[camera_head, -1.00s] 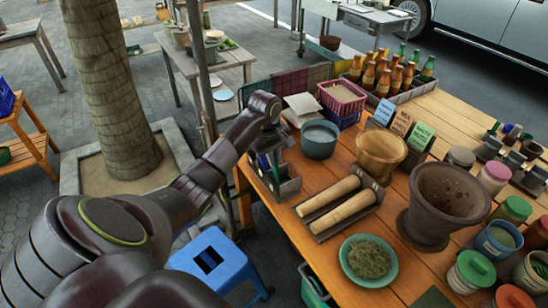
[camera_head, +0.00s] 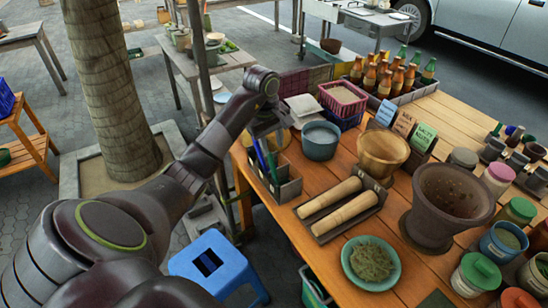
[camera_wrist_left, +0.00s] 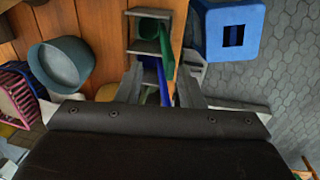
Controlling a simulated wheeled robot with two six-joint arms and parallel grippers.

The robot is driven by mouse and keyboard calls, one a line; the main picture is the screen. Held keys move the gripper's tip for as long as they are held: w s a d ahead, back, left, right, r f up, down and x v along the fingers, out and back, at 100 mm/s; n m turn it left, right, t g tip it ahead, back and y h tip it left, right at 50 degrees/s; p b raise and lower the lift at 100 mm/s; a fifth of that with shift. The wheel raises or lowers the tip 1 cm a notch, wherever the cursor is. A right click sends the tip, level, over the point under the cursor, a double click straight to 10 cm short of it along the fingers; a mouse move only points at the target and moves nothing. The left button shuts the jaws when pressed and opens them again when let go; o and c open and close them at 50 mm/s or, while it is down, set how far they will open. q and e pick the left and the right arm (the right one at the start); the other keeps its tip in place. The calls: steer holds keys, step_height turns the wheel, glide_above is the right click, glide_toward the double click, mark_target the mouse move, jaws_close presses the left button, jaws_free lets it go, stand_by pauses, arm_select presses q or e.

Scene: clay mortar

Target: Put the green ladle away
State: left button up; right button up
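A green ladle (camera_head: 273,168) stands, slightly tilted, in a grey compartmented holder (camera_head: 290,190) at the table's left edge. A blue ladle (camera_head: 259,156) stands beside it in the same holder. My left gripper (camera_head: 266,130) hangs just above the holder, by the upper ends of the handles. In the left wrist view the gripper (camera_wrist_left: 160,88) has its fingers spread apart, with the green ladle (camera_wrist_left: 168,66) and the blue handle (camera_wrist_left: 151,68) visible between them. I cannot tell whether a finger touches a handle. My right gripper is not in view.
A blue-grey pot (camera_head: 320,142), a pink basket (camera_head: 343,100) and a tray with two pestles (camera_head: 345,208) stand close to the holder. A clay mortar (camera_head: 447,205) is farther right. A blue stool (camera_head: 215,262) stands on the paving below the table edge.

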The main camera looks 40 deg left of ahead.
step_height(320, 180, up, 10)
steer(key=p, duration=0.9)
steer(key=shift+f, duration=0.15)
